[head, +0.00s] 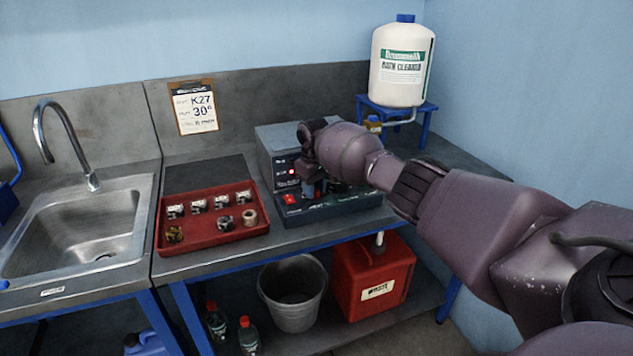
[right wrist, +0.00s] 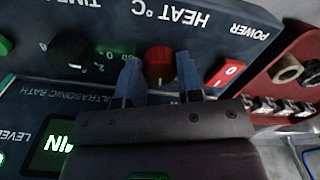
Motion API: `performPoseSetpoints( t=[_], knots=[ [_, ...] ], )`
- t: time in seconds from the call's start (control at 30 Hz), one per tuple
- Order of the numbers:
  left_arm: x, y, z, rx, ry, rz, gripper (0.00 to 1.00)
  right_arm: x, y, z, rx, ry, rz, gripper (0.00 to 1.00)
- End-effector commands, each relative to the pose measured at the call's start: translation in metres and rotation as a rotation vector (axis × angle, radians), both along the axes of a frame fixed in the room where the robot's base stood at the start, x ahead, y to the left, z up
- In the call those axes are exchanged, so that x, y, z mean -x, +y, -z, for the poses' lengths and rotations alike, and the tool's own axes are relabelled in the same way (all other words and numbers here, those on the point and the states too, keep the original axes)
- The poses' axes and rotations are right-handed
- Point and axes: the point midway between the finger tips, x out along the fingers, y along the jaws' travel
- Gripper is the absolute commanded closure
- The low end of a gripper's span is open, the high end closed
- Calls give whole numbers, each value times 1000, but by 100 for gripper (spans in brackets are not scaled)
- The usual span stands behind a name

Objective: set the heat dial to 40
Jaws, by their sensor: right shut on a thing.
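The ultrasonic bath (head: 268,150) stands on the bench, with its control panel facing the front. In the right wrist view the panel is upside down and the red heat dial (right wrist: 159,62) sits below the lettering "HEAT °C". My right gripper (right wrist: 160,75) is shut on this dial, one blue finger on each side. In the head view my right gripper (head: 315,188) and wrist cover the dial and much of the panel. The dial's scale is mostly hidden and its setting cannot be read. My left gripper is not in view.
A red power switch (right wrist: 225,74) and a dark time dial (right wrist: 68,50) flank the heat dial. A red tray (head: 212,239) of small parts lies left of the bath. A clipboard (head: 194,106) reads "K27" and "30°". A white jug (head: 401,65) stands behind my arm.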

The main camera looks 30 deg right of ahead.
Motion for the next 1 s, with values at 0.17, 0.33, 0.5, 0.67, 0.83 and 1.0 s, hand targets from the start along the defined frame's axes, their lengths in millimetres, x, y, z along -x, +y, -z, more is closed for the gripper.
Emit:
performPoseSetpoints(
  t=[0.17,0.33,0.5,0.67,0.83,1.0],
  knots=[
    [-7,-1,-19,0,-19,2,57,0,1,-2,-3,1,100,90],
    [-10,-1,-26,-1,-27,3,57,0,1,-1,-1,2,164,90],
    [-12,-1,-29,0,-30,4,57,0,1,0,-2,1,194,90],
    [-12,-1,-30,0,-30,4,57,0,1,1,-1,0,202,90],
    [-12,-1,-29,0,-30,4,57,0,1,1,-1,0,202,90],
    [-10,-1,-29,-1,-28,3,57,0,1,1,-1,0,201,59]
  ],
)
